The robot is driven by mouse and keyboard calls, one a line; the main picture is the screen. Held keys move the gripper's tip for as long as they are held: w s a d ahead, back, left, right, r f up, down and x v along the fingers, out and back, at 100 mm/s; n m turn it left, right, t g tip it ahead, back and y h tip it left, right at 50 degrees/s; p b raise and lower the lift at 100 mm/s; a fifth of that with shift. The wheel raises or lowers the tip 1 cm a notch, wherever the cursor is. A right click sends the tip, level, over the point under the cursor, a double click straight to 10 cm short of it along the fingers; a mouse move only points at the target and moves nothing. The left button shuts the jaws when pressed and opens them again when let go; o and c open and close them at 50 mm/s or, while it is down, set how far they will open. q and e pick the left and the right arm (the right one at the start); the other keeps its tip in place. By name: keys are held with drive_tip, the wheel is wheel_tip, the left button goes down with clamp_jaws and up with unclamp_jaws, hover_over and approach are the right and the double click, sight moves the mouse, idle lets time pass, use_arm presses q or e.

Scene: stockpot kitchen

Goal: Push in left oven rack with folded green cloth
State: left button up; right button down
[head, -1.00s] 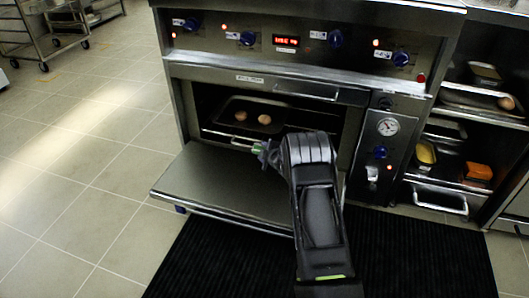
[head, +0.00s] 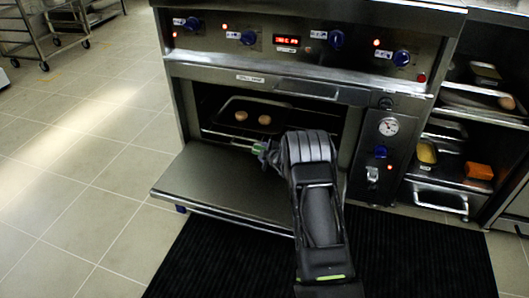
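The oven (head: 275,78) is open, with its door (head: 215,185) lowered flat. Inside, a dark tray (head: 283,127) with two round brown items sits on a wire rack, and the rack's front edge (head: 218,134) shows at the opening's left. My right gripper (head: 264,150) is at the rack's front, above the door, with the folded green cloth (head: 257,149) at its tip. It appears shut on the cloth; the fingers are small and partly hidden. I cannot tell whether the cloth touches the rack. My arm hides the opening's right part. My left gripper is not in view.
Knobs and a red display (head: 287,41) line the panel above. A gauge (head: 388,126) is right of the opening. Shelves with trays (head: 477,98) and an orange block (head: 478,170) stand at right.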

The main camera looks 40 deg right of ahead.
drive_tip(key=shift+s+a+f, duration=0.1)
drive_tip(key=shift+a+f, duration=0.1)
drive_tip(key=shift+f, duration=0.1)
idle(0.5)
drive_tip(key=shift+s+a+r, duration=0.15)
drive_tip(key=shift+a, duration=0.15)
drive_tip(key=shift+r, duration=0.2)
idle(0.5)
drive_tip(key=s+a+r+p, duration=0.2)
drive_tip(key=a+r, duration=0.1)
drive_tip(key=shift+a, duration=0.1)
idle(0.5)
idle(0.5)
